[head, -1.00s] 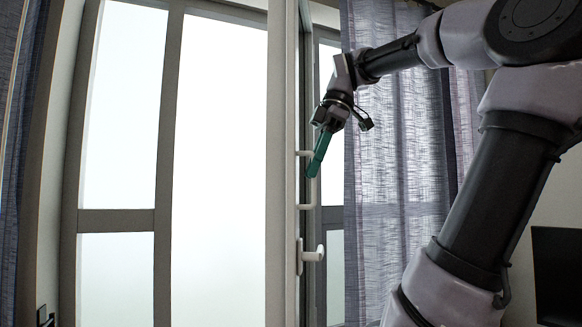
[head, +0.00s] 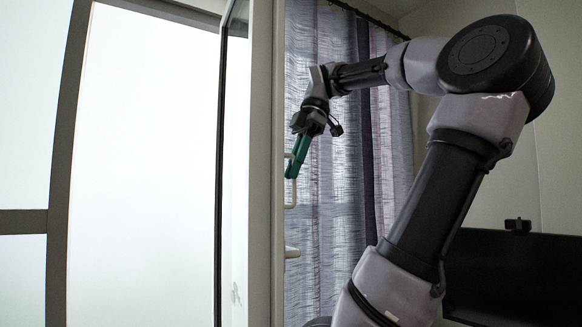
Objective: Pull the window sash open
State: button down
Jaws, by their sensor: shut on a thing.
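The window sash (head: 262,200) stands swung out of its frame, seen nearly edge-on, with a strip of its dark-edged pane on the left. A white pull handle (head: 291,195) sticks out from its right side. My gripper (head: 291,176) has green fingers and points down at the handle. It is shut on the handle's upright bar, part of which the fingers hide. A smaller white lever (head: 291,252) sits lower on the sash, clear of my gripper.
A grey-blue curtain (head: 330,230) hangs right behind the gripper and sash. A dark monitor (head: 520,280) stands at the lower right. The bright window opening (head: 140,170) and its grey frame (head: 62,160) fill the left.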

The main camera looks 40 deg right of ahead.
jog(key=c, duration=0.9)
grip_release()
jog(key=shift+r, duration=0.1)
jog(key=v, duration=1)
jog(key=shift+d+r, duration=0.15)
jog(key=shift+r, duration=0.1)
